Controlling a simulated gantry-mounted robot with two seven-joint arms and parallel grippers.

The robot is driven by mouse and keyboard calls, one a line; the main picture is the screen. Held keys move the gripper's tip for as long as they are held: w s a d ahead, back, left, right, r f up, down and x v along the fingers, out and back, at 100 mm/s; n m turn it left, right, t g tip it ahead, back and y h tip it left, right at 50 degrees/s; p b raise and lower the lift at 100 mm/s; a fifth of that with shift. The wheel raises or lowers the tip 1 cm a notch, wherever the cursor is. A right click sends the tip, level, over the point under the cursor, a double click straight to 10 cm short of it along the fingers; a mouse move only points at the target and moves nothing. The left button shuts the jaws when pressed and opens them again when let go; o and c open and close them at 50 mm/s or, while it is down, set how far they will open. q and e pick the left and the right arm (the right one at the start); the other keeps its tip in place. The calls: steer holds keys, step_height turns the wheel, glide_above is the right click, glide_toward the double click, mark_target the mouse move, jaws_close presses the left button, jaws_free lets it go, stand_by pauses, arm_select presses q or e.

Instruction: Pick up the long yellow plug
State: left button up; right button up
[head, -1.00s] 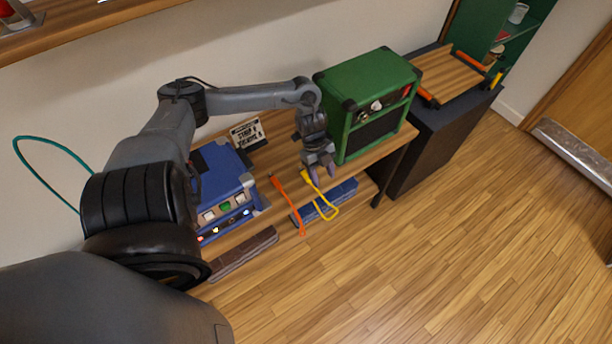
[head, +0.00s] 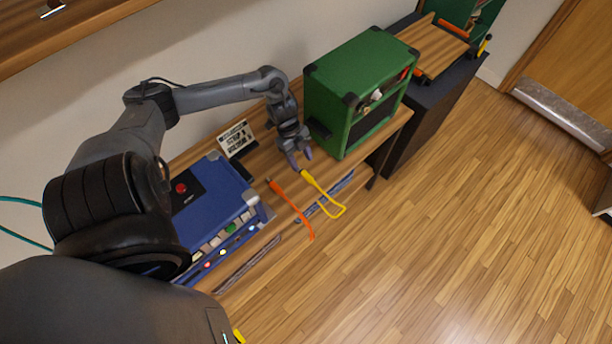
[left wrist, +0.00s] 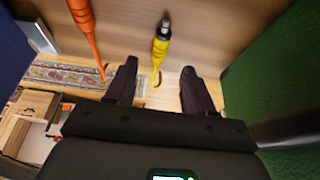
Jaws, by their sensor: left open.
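The long yellow plug (head: 306,177) lies on the wooden table top, its cable looping out past the front edge. In the left wrist view the yellow plug (left wrist: 161,45) points its metal tip away from my gripper, and its cable end shows between the fingers. My left gripper (head: 296,158) is open and empty, just behind the plug in the head view. In the left wrist view my left gripper (left wrist: 159,72) has its two dark fingers apart. Whether they are level with the plug is unclear. My right gripper is not in view.
An orange plug and cable (head: 292,206) lie left of the yellow one; the orange plug (left wrist: 82,14) also shows in the wrist view. A green amp (head: 345,90) stands close on the right. A blue box with buttons (head: 212,205) and a small sign (head: 236,138) are left.

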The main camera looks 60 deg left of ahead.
mark_target(306, 174)
arm_select(q)
steer(key=shift+b+x, duration=0.6)
steer(key=shift+x, duration=2.45)
steer(key=shift+a, duration=0.15)
jaws_close()
